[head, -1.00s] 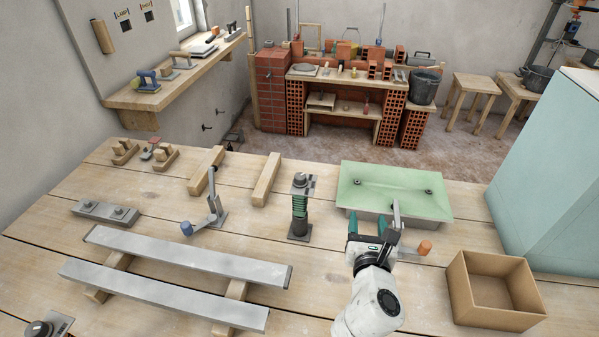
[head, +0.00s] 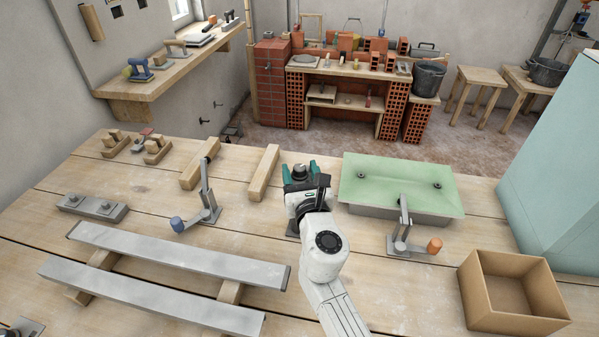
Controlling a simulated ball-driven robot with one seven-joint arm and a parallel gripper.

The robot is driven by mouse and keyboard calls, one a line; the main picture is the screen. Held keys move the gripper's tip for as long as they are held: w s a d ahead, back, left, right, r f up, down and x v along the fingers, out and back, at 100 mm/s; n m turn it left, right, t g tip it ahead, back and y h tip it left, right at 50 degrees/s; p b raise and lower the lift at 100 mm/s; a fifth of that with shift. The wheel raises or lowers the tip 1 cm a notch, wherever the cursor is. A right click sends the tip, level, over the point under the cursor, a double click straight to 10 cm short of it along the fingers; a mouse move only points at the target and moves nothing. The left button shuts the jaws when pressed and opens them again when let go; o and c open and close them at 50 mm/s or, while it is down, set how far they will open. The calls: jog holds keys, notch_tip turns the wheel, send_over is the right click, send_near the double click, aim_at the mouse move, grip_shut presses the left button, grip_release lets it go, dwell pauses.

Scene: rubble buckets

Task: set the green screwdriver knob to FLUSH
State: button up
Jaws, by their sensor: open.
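The green screwdriver stand is mostly hidden behind my gripper and wrist. My gripper (head: 300,168) is open, with one finger to the left and one to the right of the knob. I cannot tell whether either finger touches it. The green ribbed body below is hidden now. The knob's pointer and any FLUSH mark are too small or covered to read.
A green-topped tray (head: 400,185) and a lever clamp with an orange handle (head: 434,246) stand to the right. An open cardboard box (head: 512,291) is at front right. A blue-handled lever clamp (head: 178,224) and long grey bars (head: 180,250) lie to the left.

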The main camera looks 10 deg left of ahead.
jog(key=shift+x, duration=0.8)
jog(key=c, duration=0.9)
jog(key=shift+c, duration=0.2)
jog(key=shift+m+h+b, duration=0.3)
jog(key=shift+h, duration=0.1)
jog(key=shift+m+t+h+b, duration=0.5)
jog(key=shift+m+h, duration=0.3)
jog(key=shift+h, duration=0.4)
jog(key=m+h+b, duration=0.1)
jog(key=m+h, duration=0.2)
jog(key=h, duration=0.2)
jog(key=m+g+h+b, duration=0.1)
jog(key=m+h, duration=0.1)
jog(key=h, duration=0.1)
jog(key=m+h+b, duration=0.2)
jog(key=h, duration=0.1)
jog(key=shift+g, duration=0.4)
jog(key=shift+m+h, duration=0.5)
jog(key=shift+h, duration=0.1)
